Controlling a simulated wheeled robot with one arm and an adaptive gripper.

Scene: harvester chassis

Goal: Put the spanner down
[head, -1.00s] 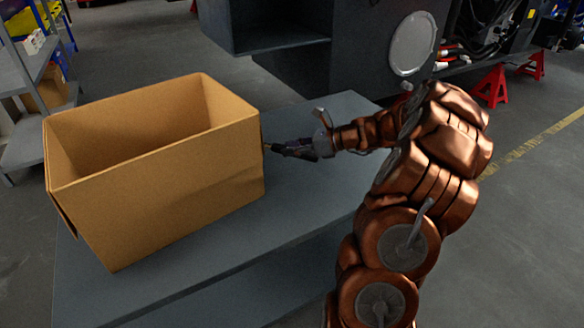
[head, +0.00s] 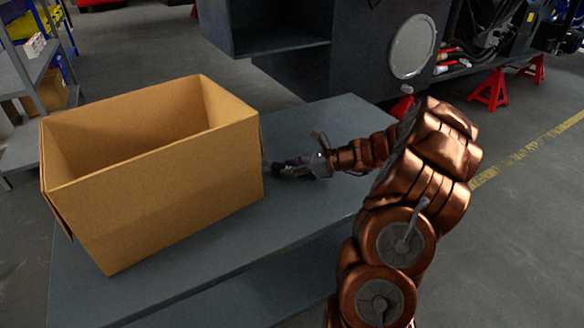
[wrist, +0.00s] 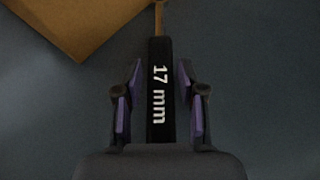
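The spanner (wrist: 160,90) has a black handle marked "17 mm" and lies lengthwise in the wrist view. A thin metal shank shows at the top edge beside the cardboard box; the far end is out of view. My gripper (wrist: 160,85) is open, with its fingers on either side of the handle and a gap showing on both sides. In the head view my gripper (head: 290,168) is low over the grey table (head: 200,255), just right of the box. Most of the spanner is hard to make out there. I cannot tell whether it rests fully on the table.
The open cardboard box (head: 180,200) stands on the table's left part, close to my gripper. The table is bare to the front and behind my gripper. A dark machine chassis (head: 340,75) with red stands (head: 488,88) is behind. A shelf (head: 35,90) stands far left.

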